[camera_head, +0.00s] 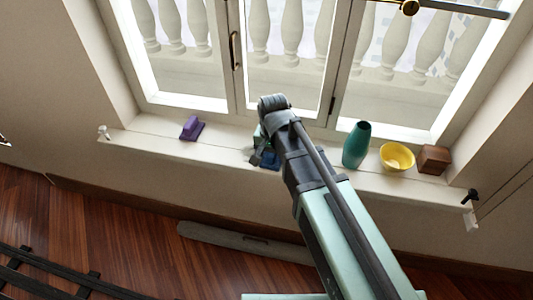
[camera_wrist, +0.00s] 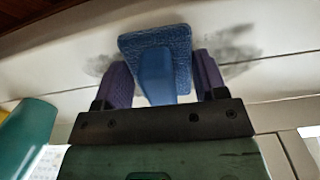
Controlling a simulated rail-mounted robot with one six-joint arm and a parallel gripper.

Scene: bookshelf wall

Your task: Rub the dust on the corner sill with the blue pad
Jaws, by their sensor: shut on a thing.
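The blue pad (camera_wrist: 155,62) has a textured square face and a raised blue handle. My gripper (camera_wrist: 158,80) is shut on that handle, with a purple fingertip on each side. In the head view the pad (camera_head: 270,162) shows low beside my gripper (camera_head: 262,157), at the middle of the white sill (camera_head: 225,144). Grey dust (camera_wrist: 238,50) lies on the sill right of the pad in the wrist view, with a fainter smudge at its left. The pad covers the part between. I cannot tell whether the pad touches the sill.
A purple pad (camera_head: 191,128) stands on the sill to the left. A teal vase (camera_head: 356,145), a yellow bowl (camera_head: 396,157) and a brown wooden box (camera_head: 433,160) stand to the right. The window (camera_head: 285,60) is behind. Sill between purple pad and gripper is clear.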

